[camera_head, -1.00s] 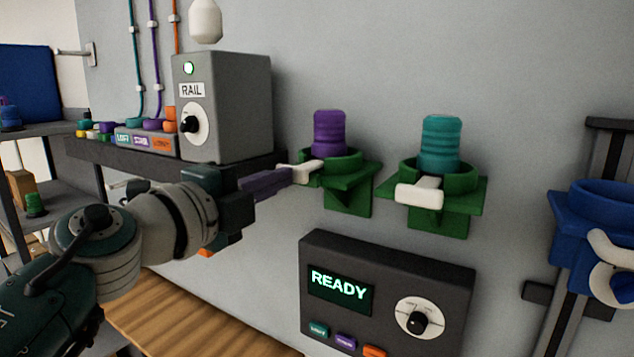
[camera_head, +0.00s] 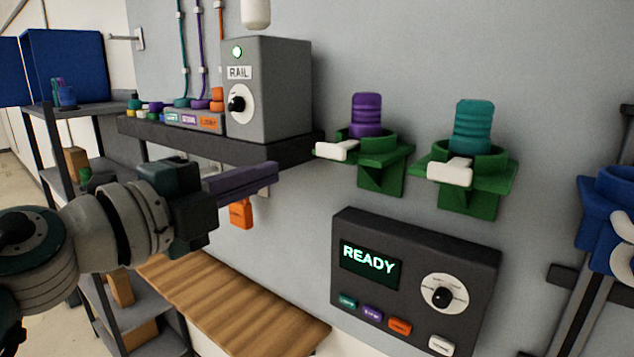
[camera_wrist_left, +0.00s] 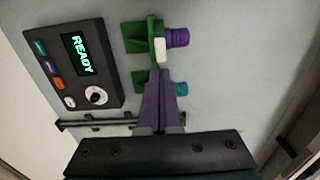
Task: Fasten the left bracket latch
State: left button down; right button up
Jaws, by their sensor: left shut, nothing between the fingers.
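The left green bracket (camera_head: 380,172) is fixed to the grey wall and holds a purple ribbed cylinder (camera_head: 366,112) upright. Its white latch (camera_head: 336,150) lies at the bracket's left front side. In the wrist view the latch (camera_wrist_left: 160,50) shows just beyond the fingertips. My left gripper (camera_head: 274,173) has its purple fingers shut and empty, left of and a little below the latch, apart from it in the head view. The right green bracket (camera_head: 490,192) holds a teal cylinder (camera_head: 474,125), with its white latch (camera_head: 450,171) across the front. My right gripper is not in view.
A dark panel reading READY (camera_head: 415,270) is mounted below the brackets. A grey RAIL box (camera_head: 280,90) stands on a dark shelf (camera_head: 220,142) behind my left gripper. An orange tag (camera_head: 241,214) hangs below it. A blue bracket (camera_head: 600,220) is at the right edge.

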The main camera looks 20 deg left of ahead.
pick_arm(q)
jog(key=shift+v, duration=1.6)
jog(key=shift+r, duration=0.15)
jog(key=s+a+r+n+t+y+p, duration=0.1)
jog(key=s+a+r+n+y, duration=0.15)
jog(key=a+n+y, duration=0.45)
jog(key=s+a+r+n+t+y+p, duration=0.15)
jog(key=r+n+y, duration=0.3)
jog(key=n, duration=0.45)
jog(key=s+a+f+n+g+y, duration=0.1)
jog(key=s+a+f+n+g, duration=0.1)
jog(key=s+f+n+g, duration=0.55)
jog(key=s+d+f+m+g+h+p, duration=0.2)
jog(key=s+d+f+g+h, duration=0.4)
jog(key=s+d+f, duration=0.6)
jog(key=shift+s+m+g, duration=0.75)
jog(key=shift+s+g, duration=0.2)
jog(key=shift+g, duration=0.25)
